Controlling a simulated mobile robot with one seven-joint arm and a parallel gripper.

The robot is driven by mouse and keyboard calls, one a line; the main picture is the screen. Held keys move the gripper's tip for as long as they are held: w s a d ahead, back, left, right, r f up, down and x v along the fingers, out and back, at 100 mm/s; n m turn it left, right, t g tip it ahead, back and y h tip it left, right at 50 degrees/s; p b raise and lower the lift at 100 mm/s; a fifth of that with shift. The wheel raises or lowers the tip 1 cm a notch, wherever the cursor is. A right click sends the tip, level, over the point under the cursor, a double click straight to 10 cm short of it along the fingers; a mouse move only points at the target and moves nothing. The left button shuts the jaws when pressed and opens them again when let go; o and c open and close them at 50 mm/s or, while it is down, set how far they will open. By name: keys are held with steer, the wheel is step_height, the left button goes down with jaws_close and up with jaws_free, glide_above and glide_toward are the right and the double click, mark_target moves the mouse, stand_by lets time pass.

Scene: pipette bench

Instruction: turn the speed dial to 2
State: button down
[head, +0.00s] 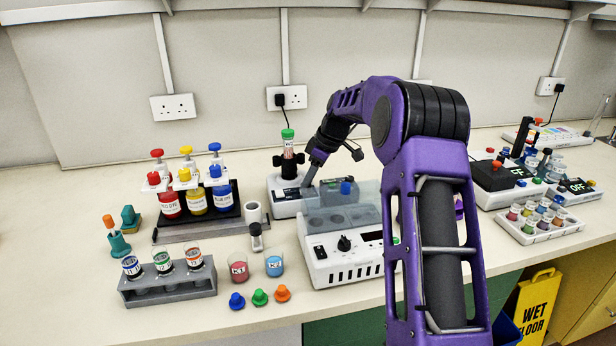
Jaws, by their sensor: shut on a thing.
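A small white mixer (284,207) stands mid-bench, with a green-capped tube (288,148) upright in the black holder on its top. My gripper (309,184) reaches down from the right to the mixer's right front. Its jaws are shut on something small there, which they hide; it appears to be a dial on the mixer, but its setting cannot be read. In front, a white machine (330,272) with a clear lid has a black knob (344,243) on its face, apart from my gripper.
Dye bottles (170,205) stand in a rack at the left. A grey tube rack (168,291), two small beakers (239,269) and loose coloured caps (260,297) lie nearer the front. More devices (500,176) and a vial tray (538,226) are at the right. My arm hides the bench between.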

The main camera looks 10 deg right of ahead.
steer(key=shift+n+g+p, duration=0.4)
steer(key=shift+n+p, duration=0.15)
steer(key=shift+n, duration=0.45)
steer(key=c, duration=0.5)
jaws_free()
steer(key=shift+d+r, duration=0.1)
steer(key=p+v, duration=0.1)
steer(key=v, duration=0.7)
steer(key=p+v, duration=0.1)
steer(key=v, duration=0.8)
steer(key=shift+d, duration=0.25)
steer(key=shift+w, duration=0.1)
